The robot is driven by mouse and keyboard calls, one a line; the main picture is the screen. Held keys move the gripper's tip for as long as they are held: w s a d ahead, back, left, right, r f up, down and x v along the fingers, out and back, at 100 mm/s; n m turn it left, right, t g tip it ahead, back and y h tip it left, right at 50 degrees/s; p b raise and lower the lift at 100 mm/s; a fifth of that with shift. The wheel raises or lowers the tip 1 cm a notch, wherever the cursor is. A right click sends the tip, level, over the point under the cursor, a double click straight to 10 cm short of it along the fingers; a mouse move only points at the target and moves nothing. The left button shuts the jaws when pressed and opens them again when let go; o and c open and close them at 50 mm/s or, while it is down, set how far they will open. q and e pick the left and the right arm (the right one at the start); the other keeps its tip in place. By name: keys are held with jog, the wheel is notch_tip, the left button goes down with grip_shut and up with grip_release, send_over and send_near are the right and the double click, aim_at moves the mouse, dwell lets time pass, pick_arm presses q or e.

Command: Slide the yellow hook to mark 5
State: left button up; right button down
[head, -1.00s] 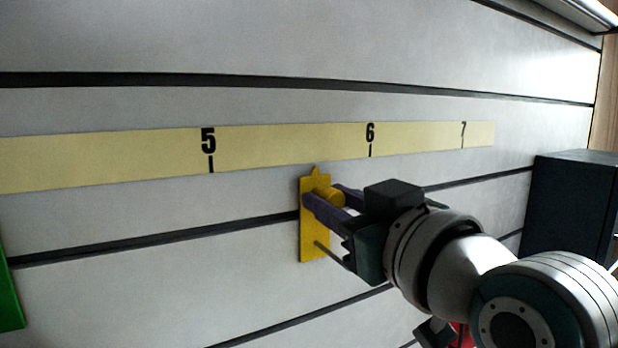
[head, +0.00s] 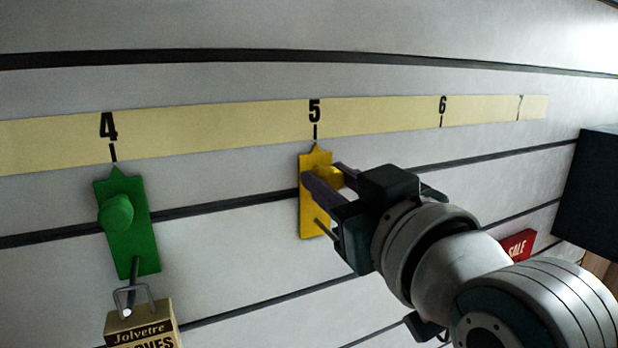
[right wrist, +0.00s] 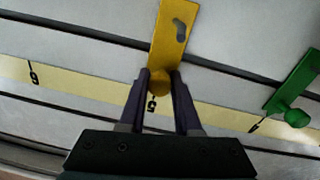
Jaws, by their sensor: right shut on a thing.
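The yellow hook (head: 314,221) sits on the slatted wall, its pointed top directly under the tick of mark 5 (head: 314,112) on the cream number strip. My right gripper (head: 326,183) is shut on the hook's round yellow knob, one purple finger on each side. In the right wrist view the yellow hook (right wrist: 173,38) rises away from the knob, which lies between the two fingers (right wrist: 158,88). The fingers hide part of the hook plate in the head view. My left gripper is not in view.
A green hook (head: 140,245) stands at mark 4 to the left, with a labelled box (head: 142,326) hanging from it. A dark box (head: 590,205) is at the right, near a red SALE sign (head: 517,246). The slot between the two hooks is clear.

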jog(key=c, duration=0.6)
grip_release()
jog(key=b+v, duration=0.1)
jog(key=v, duration=0.9)
jog(key=shift+w, duration=0.1)
